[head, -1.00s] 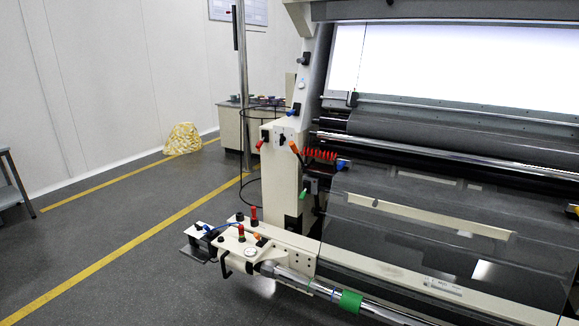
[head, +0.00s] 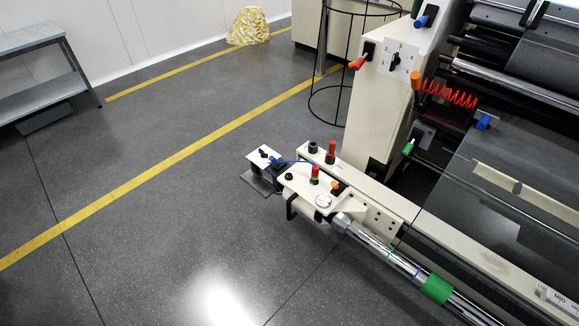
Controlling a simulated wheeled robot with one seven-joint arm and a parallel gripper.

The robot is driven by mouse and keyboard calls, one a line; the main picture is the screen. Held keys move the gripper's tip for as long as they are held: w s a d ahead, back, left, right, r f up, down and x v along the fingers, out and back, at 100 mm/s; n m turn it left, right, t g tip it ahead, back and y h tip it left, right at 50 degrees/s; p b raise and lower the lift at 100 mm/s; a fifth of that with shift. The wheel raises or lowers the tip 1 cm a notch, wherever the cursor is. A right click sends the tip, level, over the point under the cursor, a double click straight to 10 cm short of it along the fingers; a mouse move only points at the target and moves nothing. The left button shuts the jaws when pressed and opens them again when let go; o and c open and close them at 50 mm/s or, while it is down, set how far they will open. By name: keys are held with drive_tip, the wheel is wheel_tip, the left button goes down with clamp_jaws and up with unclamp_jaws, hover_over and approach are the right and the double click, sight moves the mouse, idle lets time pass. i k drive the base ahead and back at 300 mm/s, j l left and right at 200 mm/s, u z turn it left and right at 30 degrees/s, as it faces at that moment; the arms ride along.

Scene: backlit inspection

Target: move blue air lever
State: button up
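Several blue parts show on the machine in the head view, and I cannot tell for certain which is the air lever. A blue-handled lever (head: 427,15) sits at the top of the cream side column (head: 375,105). A blue knob (head: 484,122) sits right of the column, below a red coiled hose (head: 448,94). A thin blue piece (head: 284,161) runs from a small plate at the end of the low cream arm toward its red-topped fittings. My gripper is not in view.
The low cream arm (head: 300,196) and a chrome bar with a green sleeve (head: 436,289) stick out at the front. A black wire hoop stand (head: 328,108) is behind the column. A grey bench (head: 30,42) stands at left. The floor between is open.

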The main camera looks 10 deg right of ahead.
sight(271, 158)
drive_tip(key=i+l+u, duration=0.2)
drive_tip(key=i+j+u, duration=0.2)
drive_tip(key=i, duration=0.65)
drive_tip(key=i+u, duration=0.15)
drive_tip(key=i, duration=0.65)
